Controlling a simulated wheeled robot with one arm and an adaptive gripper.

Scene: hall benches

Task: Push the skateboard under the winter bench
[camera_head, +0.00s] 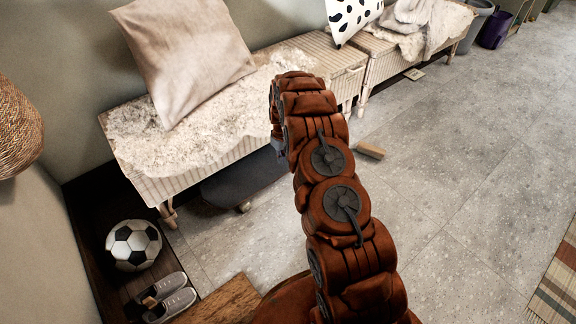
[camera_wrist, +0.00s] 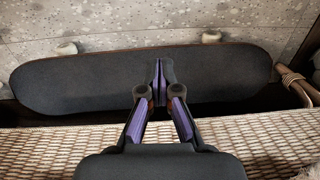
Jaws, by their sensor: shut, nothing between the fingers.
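The skateboard (camera_head: 236,184) has a dark deck and lies on the floor along the front of the wicker bench (camera_head: 180,184) with a white fleece on it. It is partly beneath that bench, with its near edge sticking out. In the wrist view the dark deck (camera_wrist: 80,85) spans most of the width, and two pale wheels show along its far edge. The bench's woven edge (camera_wrist: 60,150) crosses below it. My gripper (camera_wrist: 161,68) is shut and empty, its fingertips over the middle of the deck; I cannot tell whether they touch. In the head view my arm mostly hides the gripper.
A beige cushion (camera_head: 185,55) stands on the bench. A second bench (camera_head: 385,65) with a blanket follows at the back. A football (camera_head: 133,245) and grey shoes (camera_head: 165,299) lie at left. A small wooden block (camera_head: 370,150) lies on the floor.

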